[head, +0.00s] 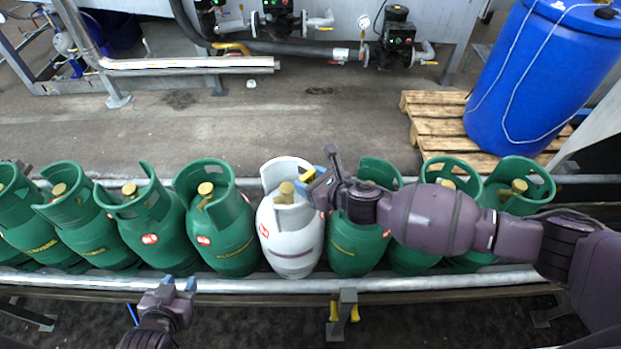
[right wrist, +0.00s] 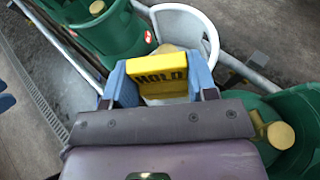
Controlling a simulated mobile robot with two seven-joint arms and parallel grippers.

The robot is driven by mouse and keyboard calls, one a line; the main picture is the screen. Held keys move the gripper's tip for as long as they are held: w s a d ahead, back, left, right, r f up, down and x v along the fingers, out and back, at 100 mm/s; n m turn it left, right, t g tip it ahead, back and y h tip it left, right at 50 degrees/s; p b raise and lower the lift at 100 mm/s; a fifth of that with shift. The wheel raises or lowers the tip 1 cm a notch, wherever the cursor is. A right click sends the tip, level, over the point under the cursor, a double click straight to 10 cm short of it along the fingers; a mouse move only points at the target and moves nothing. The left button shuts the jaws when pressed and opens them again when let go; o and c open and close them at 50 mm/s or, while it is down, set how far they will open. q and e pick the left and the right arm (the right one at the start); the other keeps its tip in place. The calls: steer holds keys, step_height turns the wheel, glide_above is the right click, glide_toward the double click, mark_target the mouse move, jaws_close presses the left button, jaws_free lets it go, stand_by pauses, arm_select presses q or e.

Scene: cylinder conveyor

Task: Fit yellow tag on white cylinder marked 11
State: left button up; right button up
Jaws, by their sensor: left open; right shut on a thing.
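The white cylinder (head: 288,240) stands upright in the row, with a raised white collar around its brass-coloured valve (head: 286,191). No number 11 is legible on it. My right gripper (head: 316,178) is at the right side of its collar, shut on the yellow tag (head: 307,174). In the right wrist view, the tag (right wrist: 158,68) reads HOLD and is clamped between the blue fingers, in front of the valve and partly hiding it. I cannot tell whether it touches the valve. My left gripper (head: 179,284) is open and empty, low in front of the conveyor.
Several green cylinders (head: 225,235) stand close on both sides of the white one. A front rail (head: 400,288) runs along the conveyor. Behind are a wooden pallet (head: 437,128) with a blue drum (head: 530,75) and pipework (head: 190,65). The floor between is mostly clear.

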steer(key=shift+f, duration=0.6)
stand_by(0.3)
stand_by(0.6)
stand_by(0.8)
steer(key=shift+p, duration=0.4)
steer(key=shift+f+b, duration=0.3)
steer(key=shift+f, duration=0.05)
steer(key=shift+f+b, duration=0.65)
steer(key=shift+f, duration=0.3)
